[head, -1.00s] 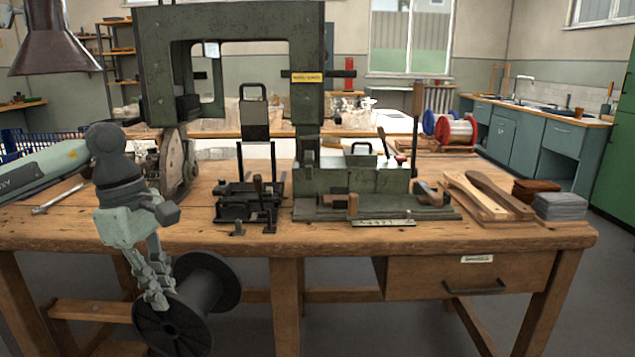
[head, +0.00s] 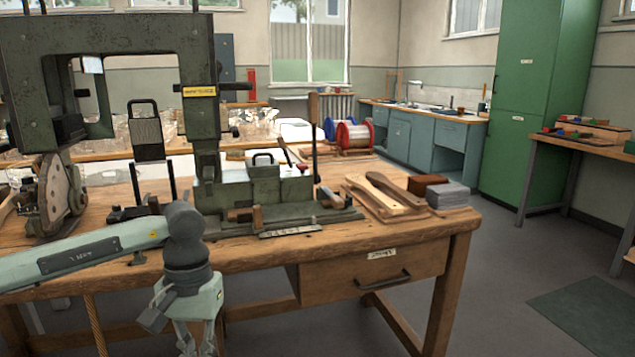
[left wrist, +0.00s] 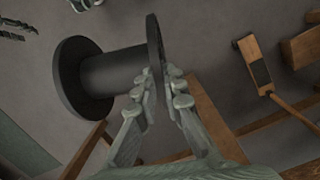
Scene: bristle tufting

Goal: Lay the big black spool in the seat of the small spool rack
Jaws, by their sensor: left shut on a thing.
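The big black spool (left wrist: 115,72) shows in the left wrist view, a dark drum with a wide flange at each end. My left gripper (left wrist: 160,82) is shut on the rim of one flange, and the drum extends to the left of the fingers. In the head view my left gripper (head: 195,338) points down in front of the workbench, cut off by the bottom edge, and the spool is out of that picture. A low wooden rack (head: 352,152) behind the workbench carries a red-and-white spool (head: 352,136) and a blue one. I cannot tell whether it has a free seat. My right gripper is not in view.
The wooden workbench (head: 400,240) stands between my left gripper and the rack. On it are a tall green machine (head: 205,140), wooden brush bodies (head: 375,195) and a grey stack (head: 448,195). Open floor (head: 490,290) lies right of the bench, before the green cabinet (head: 530,110).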

